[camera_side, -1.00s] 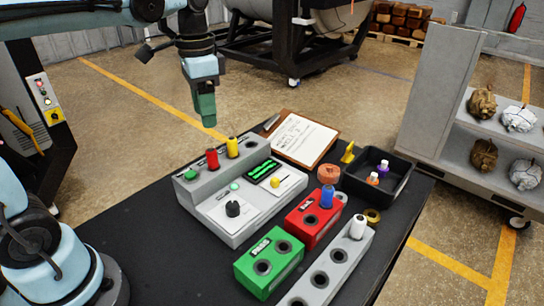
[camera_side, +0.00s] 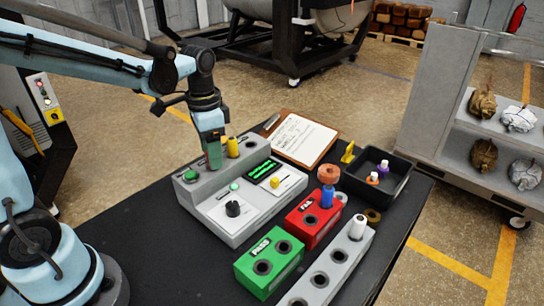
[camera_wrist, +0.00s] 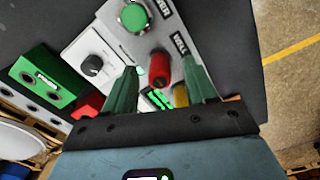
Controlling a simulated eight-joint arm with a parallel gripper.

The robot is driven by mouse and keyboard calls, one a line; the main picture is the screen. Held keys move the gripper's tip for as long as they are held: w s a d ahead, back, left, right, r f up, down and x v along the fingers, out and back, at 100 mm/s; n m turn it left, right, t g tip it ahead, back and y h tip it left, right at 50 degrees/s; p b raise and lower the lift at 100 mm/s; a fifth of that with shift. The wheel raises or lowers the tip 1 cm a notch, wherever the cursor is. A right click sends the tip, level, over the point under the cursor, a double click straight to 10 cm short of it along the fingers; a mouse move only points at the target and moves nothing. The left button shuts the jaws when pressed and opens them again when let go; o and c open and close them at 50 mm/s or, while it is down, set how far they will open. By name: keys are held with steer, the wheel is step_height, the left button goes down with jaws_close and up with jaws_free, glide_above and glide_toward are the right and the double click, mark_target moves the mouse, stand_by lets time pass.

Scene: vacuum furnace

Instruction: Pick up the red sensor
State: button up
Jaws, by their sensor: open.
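My gripper (camera_side: 214,157) is open, with green fingers pointing down over the back left of the grey test station (camera_side: 213,203). The fingers hide most or all of the red sensor in the side view. In the wrist view, the red sensor (camera_wrist: 159,70) stands in the station between the two fingertips of my gripper (camera_wrist: 160,63). Gaps show on both sides of it, and neither finger appears to touch it. The yellow sensor (camera_side: 233,147) stands close to the right of my gripper in the side view. In the wrist view, the right finger partly hides the yellow sensor (camera_wrist: 180,95).
The station carries a dial (camera_side: 232,209) and a green-lit screen (camera_side: 263,169). A red block (camera_side: 308,229) holding a blue sensor (camera_side: 327,198), a green block (camera_side: 268,265) and a grey rack (camera_side: 339,270) stand in front. A black tray (camera_side: 393,186) and a clipboard (camera_side: 299,139) lie behind.

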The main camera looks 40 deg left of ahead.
steer(key=shift+f, duration=0.35)
jaws_close()
steer(key=shift+r, duration=0.15)
